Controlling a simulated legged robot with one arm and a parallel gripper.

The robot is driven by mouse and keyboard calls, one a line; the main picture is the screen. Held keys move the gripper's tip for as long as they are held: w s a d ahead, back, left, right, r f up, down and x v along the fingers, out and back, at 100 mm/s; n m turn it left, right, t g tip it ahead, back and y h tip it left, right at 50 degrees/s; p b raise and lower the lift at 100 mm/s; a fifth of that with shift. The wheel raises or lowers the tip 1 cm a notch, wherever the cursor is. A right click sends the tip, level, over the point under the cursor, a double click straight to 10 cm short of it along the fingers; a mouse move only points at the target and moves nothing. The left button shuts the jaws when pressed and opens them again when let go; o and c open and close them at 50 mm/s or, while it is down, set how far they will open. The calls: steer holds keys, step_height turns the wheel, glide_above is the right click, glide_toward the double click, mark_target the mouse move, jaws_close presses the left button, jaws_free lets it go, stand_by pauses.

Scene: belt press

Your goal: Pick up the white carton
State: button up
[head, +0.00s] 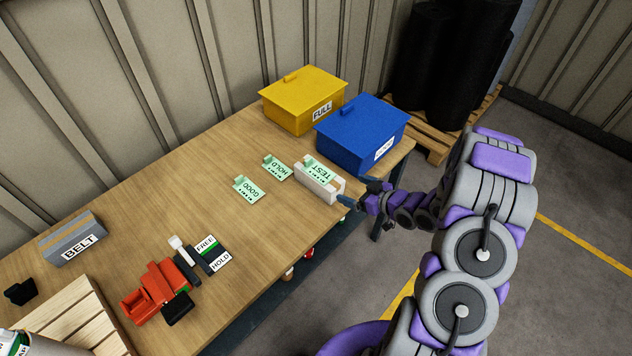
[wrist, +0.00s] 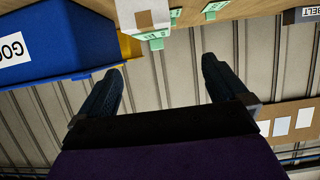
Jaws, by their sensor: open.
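My gripper (head: 356,191) is open and empty at the carton's right end, by the table edge. In the wrist view, the two dark fingers of my gripper (wrist: 163,68) are wide apart, with nothing between them. The carton appears beyond the fingertips. I cannot tell whether a finger touches it.
A blue lidded bin (head: 358,138) stands close behind the carton, with a yellow FULL bin (head: 300,100) to its left. Green HOLD (head: 277,168) and GOOD (head: 248,189) cards stand to the left. A red device (head: 157,290) and grey BELT box (head: 72,238) are farther left. The table's middle is clear.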

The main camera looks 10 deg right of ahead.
glide_toward(322, 174)
steer(key=x, duration=0.5)
steer(key=shift+s+a+f, duration=0.1)
steer(key=shift+s+a, duration=0.15)
steer(key=shift+a, duration=0.15)
steer(key=shift+w+a+f+b, duration=0.1)
steer(key=shift+w+a+b, duration=0.05)
steer(key=shift+w+b, duration=0.15)
steer(key=shift+w+f, duration=0.15)
steer(key=shift+w, duration=0.35)
steer(key=shift+w+f, duration=0.2)
steer(key=shift+w, duration=0.25)
steer(key=shift+w+f, duration=0.4)
steer(key=shift+w, duration=0.15)
steer(key=shift+w+a, duration=0.1)
steer(key=shift+a, duration=0.9)
steer(key=shift+c, duration=1.2)
steer(key=shift+d, duration=0.6)
steer(key=c, duration=0.5)
steer(key=shift+d, duration=0.1)
steer(key=shift+c, duration=1.4)
steer(key=shift+a, duration=0.4)
steer(key=c, duration=0.4)
steer(key=shift+o, duration=0.2)
